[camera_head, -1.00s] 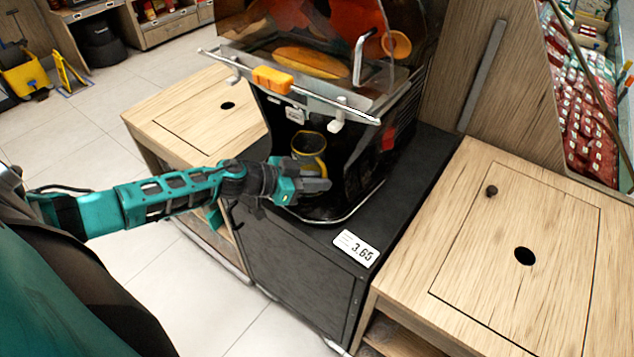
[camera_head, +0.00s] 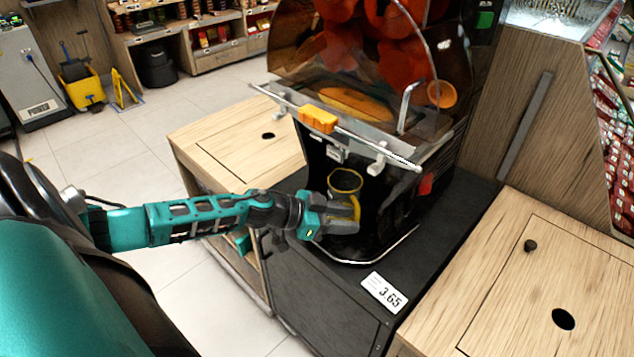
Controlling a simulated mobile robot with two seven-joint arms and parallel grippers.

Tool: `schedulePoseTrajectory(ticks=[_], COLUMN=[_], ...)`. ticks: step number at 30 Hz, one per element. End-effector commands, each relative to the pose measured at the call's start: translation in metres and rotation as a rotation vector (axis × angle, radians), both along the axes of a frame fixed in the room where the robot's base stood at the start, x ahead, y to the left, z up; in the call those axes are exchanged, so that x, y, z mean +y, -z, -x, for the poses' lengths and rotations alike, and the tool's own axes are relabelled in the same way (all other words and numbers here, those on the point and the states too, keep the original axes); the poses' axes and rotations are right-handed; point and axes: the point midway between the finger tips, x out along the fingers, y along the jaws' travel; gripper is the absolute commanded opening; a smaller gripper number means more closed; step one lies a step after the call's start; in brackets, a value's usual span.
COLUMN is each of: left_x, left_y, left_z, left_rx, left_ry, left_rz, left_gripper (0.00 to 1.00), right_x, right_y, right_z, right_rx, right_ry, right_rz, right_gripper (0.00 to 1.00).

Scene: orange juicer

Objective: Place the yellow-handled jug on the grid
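The yellow-handled jug (camera_head: 345,183) is dark with a yellow rim and handle. It stands upright in the lower recess of the orange juicer (camera_head: 375,110), at or just above the juicer's base. My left gripper (camera_head: 350,215) is at the jug's handle, in front of the jug. Its fingers cover part of the handle, and I cannot tell whether they are closed on it. The grid under the jug is hidden by the gripper and the dark recess. My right gripper is not in view.
The juicer stands on a black cabinet (camera_head: 440,225) with a price tag (camera_head: 384,292). A wooden counter (camera_head: 500,290) with a round hole is at the right, another (camera_head: 225,145) at the left. The juicer's front cover and rail (camera_head: 320,120) overhang the recess.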

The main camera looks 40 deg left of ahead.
Motion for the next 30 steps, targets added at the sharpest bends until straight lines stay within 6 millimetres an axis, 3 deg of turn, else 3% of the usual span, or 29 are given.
schedulePoseTrajectory(ticks=[9,19,26,30], left_x=[0.031,0.053,0.054,0.032], left_y=[-0.020,-0.036,-0.037,-0.021], left_z=[0.041,0.069,0.076,0.083], left_rx=[0.004,0.002,-0.007,-0.054], left_ry=[0.001,0.000,-0.008,-0.087], left_rz=[-0.003,-0.001,0.006,0.029], left_gripper=[0.37,0.37,0.37,0.37], right_x=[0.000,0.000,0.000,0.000], right_y=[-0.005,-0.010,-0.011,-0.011], right_z=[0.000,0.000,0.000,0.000], right_rx=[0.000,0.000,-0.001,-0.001], right_ry=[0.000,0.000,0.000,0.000], right_rz=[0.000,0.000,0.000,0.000], right_gripper=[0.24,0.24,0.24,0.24])
